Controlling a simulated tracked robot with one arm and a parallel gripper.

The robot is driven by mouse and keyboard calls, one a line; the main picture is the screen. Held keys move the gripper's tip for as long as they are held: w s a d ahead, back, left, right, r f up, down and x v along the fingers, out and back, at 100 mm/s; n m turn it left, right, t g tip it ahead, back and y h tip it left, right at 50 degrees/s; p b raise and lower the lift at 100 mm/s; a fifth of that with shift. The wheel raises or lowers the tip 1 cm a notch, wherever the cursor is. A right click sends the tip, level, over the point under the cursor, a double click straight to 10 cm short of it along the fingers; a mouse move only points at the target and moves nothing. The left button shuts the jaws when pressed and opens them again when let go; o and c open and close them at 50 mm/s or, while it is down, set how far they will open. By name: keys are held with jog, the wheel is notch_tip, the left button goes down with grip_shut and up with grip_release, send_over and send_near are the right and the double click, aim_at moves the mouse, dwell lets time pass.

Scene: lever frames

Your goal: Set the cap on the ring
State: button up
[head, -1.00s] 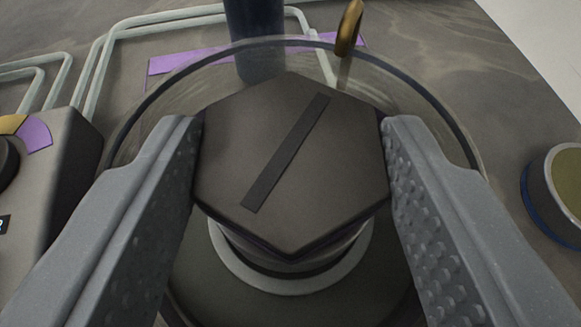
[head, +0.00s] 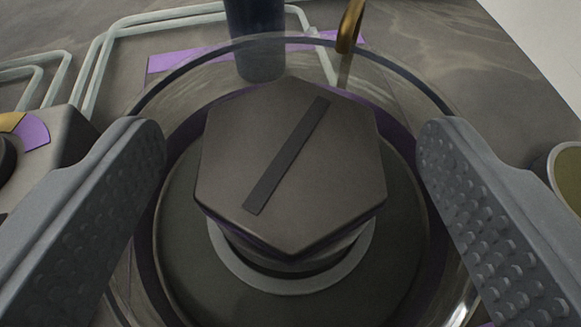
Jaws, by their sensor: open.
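The cap (head: 335,185) is a dark grey hexagon with a darker slanted bar across its top. It sits over the ring (head: 290,283), a pale grey band whose front part shows below it. I cannot tell whether the cap is fully seated, as it hides most of the ring. My gripper (head: 290,150) is open, with one studded finger on each side of the cap and a gap to it on both sides.
A clear round wall (head: 440,95) surrounds the cap and ring on a dark round base (head: 395,255). A dark post (head: 258,45) and a brass loop (head: 350,25) stand behind. A grey box with a dial (head: 40,150) is at left, a round cup (head: 568,175) at right.

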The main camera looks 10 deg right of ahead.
jog(key=p+v, duration=0.2)
jog(key=v, duration=1.1)
jog(key=shift+s+r+p, duration=0.2)
jog(key=shift+s+p, duration=0.1)
jog(key=shift+p, duration=0.05)
jog(key=shift+a, duration=0.1)
